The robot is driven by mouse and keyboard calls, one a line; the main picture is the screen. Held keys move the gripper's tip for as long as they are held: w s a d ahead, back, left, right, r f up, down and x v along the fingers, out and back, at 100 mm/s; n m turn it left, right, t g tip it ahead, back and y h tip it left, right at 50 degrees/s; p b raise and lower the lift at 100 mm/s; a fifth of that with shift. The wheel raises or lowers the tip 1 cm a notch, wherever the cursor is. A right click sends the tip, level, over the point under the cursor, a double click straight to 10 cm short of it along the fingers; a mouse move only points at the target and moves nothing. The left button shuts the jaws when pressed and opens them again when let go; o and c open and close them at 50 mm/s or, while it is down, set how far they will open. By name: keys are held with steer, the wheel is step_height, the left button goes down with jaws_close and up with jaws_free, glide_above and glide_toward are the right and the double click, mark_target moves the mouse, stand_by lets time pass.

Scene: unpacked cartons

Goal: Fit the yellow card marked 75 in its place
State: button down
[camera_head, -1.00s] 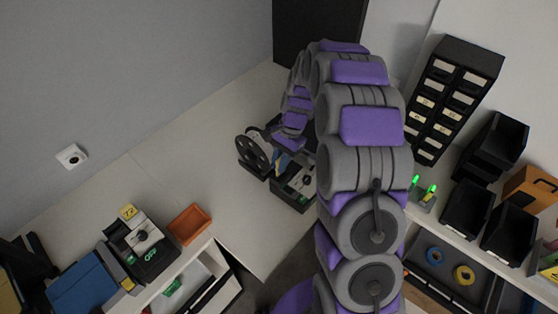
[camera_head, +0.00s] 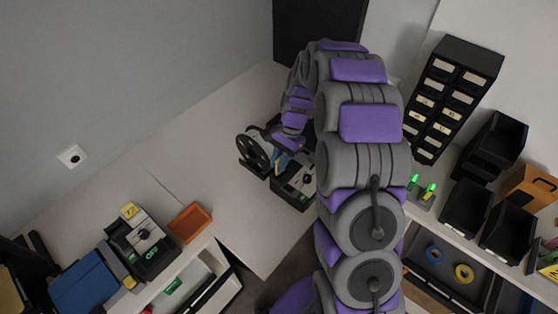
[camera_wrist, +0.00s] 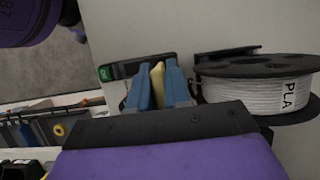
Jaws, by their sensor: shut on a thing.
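My gripper (camera_wrist: 160,88) is shut on a yellow card (camera_wrist: 159,80), held between its two blue fingers; the number on it cannot be read. In the head view my gripper (camera_head: 280,163) is low over the far table, between a black spool holder and a black device (camera_head: 298,190) with a pale panel and a knob. That device shows partly behind the fingers in the wrist view, with a green label (camera_wrist: 105,74). The fingers and arm hide part of it. I cannot tell whether the card touches it.
A white PLA spool (camera_wrist: 255,92) with black flanges stands close right of the fingers. A similar device (camera_head: 150,250) with a yellow card (camera_head: 129,210) stands on the left counter beside an orange tray (camera_head: 190,222). Black drawers (camera_head: 450,95) and bins stand at right.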

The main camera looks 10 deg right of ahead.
mark_target(277, 175)
steer(key=shift+f, duration=0.2)
steer(key=shift+f, duration=0.35)
steer(key=shift+f, duration=1.1)
steer(key=c, duration=1)
jaws_free()
steer(key=p+v, duration=0.1)
steer(key=v, duration=1.6)
steer(key=shift+r, duration=0.15)
